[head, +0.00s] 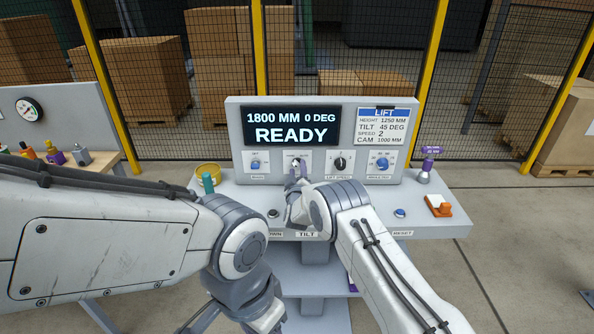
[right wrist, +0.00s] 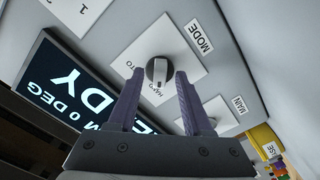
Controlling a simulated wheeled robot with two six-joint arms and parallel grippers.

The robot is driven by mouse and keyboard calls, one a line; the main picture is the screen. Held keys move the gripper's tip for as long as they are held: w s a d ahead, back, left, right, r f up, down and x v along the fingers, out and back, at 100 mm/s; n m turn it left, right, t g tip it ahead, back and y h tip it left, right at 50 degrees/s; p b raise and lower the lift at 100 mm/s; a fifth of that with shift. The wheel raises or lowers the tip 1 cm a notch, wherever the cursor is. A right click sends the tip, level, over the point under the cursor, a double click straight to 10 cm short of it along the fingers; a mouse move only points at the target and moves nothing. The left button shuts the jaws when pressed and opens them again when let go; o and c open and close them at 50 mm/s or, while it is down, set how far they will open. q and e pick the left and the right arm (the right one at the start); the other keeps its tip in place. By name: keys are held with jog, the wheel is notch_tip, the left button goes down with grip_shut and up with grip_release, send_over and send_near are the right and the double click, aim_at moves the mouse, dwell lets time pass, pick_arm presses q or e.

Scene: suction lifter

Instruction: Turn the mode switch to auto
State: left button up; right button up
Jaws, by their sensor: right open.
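The mode switch (right wrist: 158,70) is a round dark knob with a light grey bar on a white plate, above a MODE label (right wrist: 200,37) on the panel. The bar seems to point toward the HAND wording; the AUTO wording is partly hidden by a finger. In the head view the mode switch (head: 295,162) is second from the left. My right gripper (right wrist: 160,76) is open, its purple fingers on either side of the knob; I cannot tell if they touch it. It also shows in the head view (head: 298,172).
The panel's display (head: 291,127) reads READY. The main switch (head: 256,163) is left of the mode switch; the lift speed knob (head: 341,163) and a blue knob (head: 382,163) are right. Push buttons, a purple-topped joystick (head: 424,172) and an orange item (head: 438,206) are on the console shelf.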

grip_shut()
jog(key=shift+f+m+b, duration=0.1)
jog(key=shift+m+b, duration=0.2)
jog(key=shift+b, duration=0.3)
jog(key=m+b, duration=1.4)
jog(key=b, duration=0.5)
jog(key=shift+f, duration=0.15)
jog(key=shift+r+m+b, duration=0.25)
jog(key=shift+m+b, duration=1.45)
jog(key=shift+b, duration=0.1)
